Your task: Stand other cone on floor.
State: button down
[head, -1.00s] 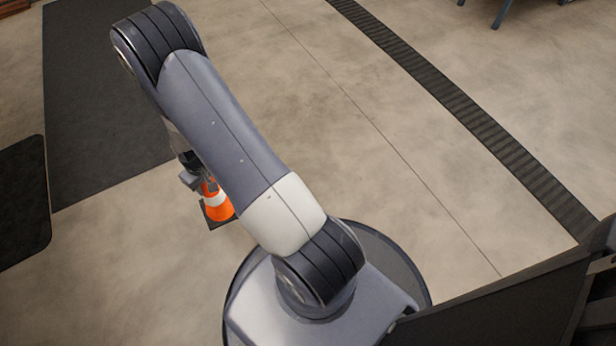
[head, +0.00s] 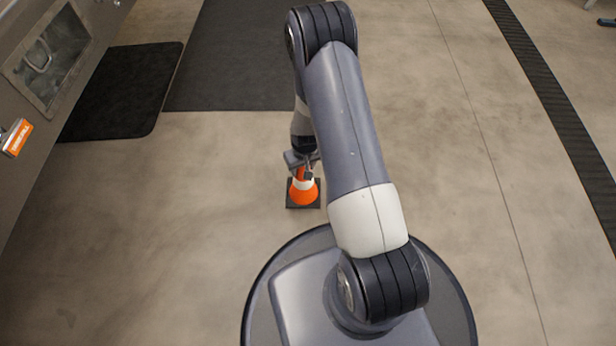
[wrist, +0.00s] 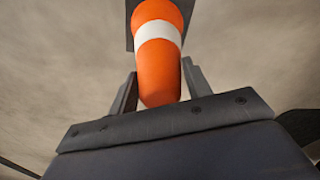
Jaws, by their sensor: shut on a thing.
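An orange cone (head: 303,195) with a white band and a dark square base shows in the head view, just left of my arm. In the wrist view the cone (wrist: 158,70) runs from between the fingers out to its dark base at the top. My gripper (head: 303,163) is shut on the cone's narrow upper end, and the fingers (wrist: 158,88) lie on either side of it. The cone looks upright, base down. I cannot tell whether its base touches the floor. Only this one cone is in view.
Bare concrete floor (head: 170,230) is free to the left of the cone. Two dark mats (head: 235,60) lie beyond it. A grey metal unit with an orange label (head: 17,138) stands at the far left. A dark ribbed floor strip (head: 550,90) runs along the right.

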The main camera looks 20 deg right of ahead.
notch_tip(320, 180, down, 6)
jog(key=shift+r+b, duration=0.1)
jog(key=shift+b, duration=0.95)
jog(key=c, duration=0.7)
grip_release()
jog(key=r+p, duration=0.1)
jog(key=r, duration=0.3)
jog(key=s+r+p, duration=0.1)
jog(key=r+p, duration=0.1)
jog(key=r, duration=0.2)
jog(key=r+p, duration=0.2)
jog(key=r, duration=0.2)
jog(key=shift+s+d, duration=0.1)
jog(key=shift+s, duration=0.1)
